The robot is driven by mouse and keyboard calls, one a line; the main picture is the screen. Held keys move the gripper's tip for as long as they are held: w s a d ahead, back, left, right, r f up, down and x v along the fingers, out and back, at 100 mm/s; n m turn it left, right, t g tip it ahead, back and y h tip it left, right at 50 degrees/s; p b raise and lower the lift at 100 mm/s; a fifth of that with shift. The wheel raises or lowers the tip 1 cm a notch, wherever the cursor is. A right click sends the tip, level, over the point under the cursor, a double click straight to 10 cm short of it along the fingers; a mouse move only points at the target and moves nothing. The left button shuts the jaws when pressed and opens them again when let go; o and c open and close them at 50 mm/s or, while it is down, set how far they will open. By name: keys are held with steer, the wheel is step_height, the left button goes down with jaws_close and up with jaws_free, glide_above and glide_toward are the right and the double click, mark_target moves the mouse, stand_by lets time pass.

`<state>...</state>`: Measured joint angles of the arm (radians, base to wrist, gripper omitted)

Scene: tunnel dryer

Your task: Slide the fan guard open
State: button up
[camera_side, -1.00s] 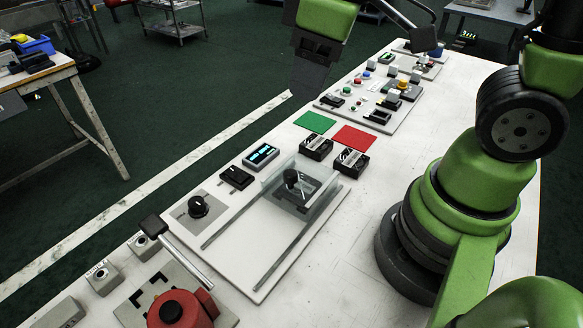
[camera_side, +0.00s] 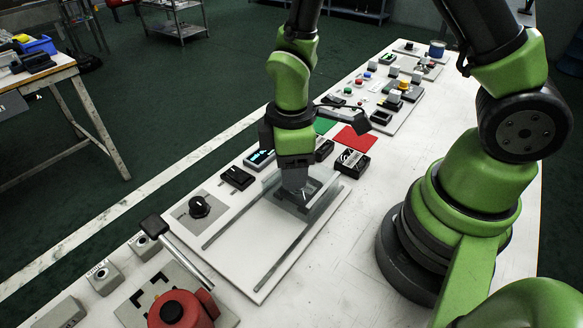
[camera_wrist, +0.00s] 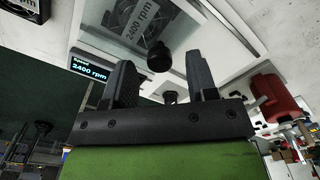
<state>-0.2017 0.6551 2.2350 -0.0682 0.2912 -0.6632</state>
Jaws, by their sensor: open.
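The fan guard (camera_side: 322,192) is a clear sliding panel at the far end of two dark rails (camera_side: 276,266) on a white board. It also shows in the wrist view (camera_wrist: 207,42). Its black knob (camera_wrist: 159,57) is in the wrist view, just beyond and between my fingertips, with no visible contact. My gripper (camera_side: 294,187) is low over the guard in the side view, pointing down, and hides the knob there. In the wrist view my gripper (camera_wrist: 160,68) is open, with one finger on either side of the knob. Whether the fingers overlap the knob in height is unclear.
A speed display (camera_side: 260,158) reading 2400 rpm in the wrist view (camera_wrist: 88,68), a black switch (camera_side: 237,178) and a dial (camera_side: 199,207) line the board's left. Black labelled boxes (camera_side: 352,163) stand behind the guard. The rails' near stretch is clear. A lever (camera_side: 178,245) stands nearer.

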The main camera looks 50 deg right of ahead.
steer(key=shift+f, duration=0.65)
jaws_close()
steer(key=a, duration=1.3)
steer(key=shift+a, duration=0.1)
jaws_free()
step_height(320, 180, up, 10)
